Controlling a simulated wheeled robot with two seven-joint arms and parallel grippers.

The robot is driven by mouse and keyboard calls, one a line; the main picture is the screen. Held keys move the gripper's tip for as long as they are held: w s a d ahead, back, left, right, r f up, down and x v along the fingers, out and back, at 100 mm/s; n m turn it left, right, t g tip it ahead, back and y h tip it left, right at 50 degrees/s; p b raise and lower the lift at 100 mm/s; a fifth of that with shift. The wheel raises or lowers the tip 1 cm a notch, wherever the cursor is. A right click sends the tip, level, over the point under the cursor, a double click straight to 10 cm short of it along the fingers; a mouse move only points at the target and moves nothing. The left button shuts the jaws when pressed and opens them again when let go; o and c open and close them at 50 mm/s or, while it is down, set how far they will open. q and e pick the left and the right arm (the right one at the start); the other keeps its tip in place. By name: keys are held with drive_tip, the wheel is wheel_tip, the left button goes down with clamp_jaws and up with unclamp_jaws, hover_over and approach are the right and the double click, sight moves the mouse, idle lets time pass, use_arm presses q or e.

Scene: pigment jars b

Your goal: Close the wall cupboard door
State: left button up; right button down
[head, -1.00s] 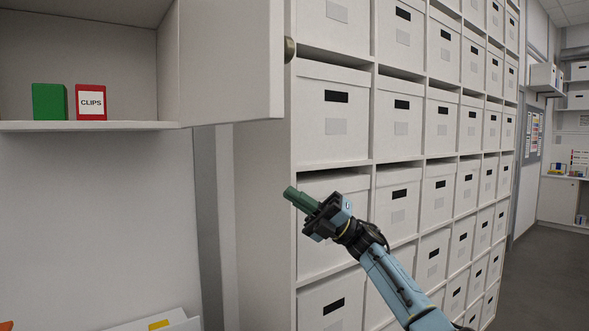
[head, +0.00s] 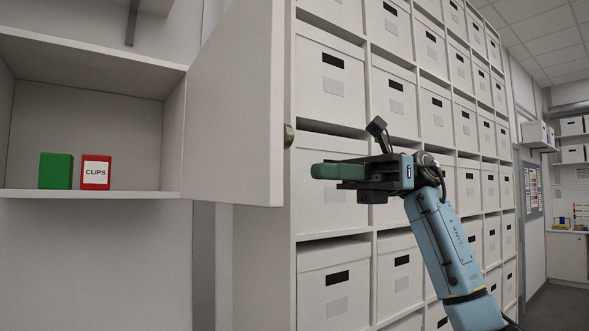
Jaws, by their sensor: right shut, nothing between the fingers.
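The wall cupboard (head: 90,195) is at the left, with its white door (head: 236,110) standing open, hinged at the cupboard's right side and swung out toward me. A small round knob (head: 289,135) is on the door's free edge. Inside the cupboard stand a green box (head: 55,171) and a red box labelled CLIPS (head: 96,173). My right gripper (head: 318,171) is shut and empty, its green fingertips pointing left. In the picture it is just right of the door's free edge and a little below the knob, apart from the door. My left gripper is not in view.
A tall white shelf unit full of lidded boxes (head: 322,270) fills the middle and right, behind my right arm. Another shelf with a bracket (head: 132,22) is above the cupboard. Open floor and a counter (head: 567,255) show at the far right.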

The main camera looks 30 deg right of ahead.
drive_tip(key=a, duration=0.6)
drive_tip(key=shift+p, duration=0.35)
drive_tip(key=shift+a, duration=0.1)
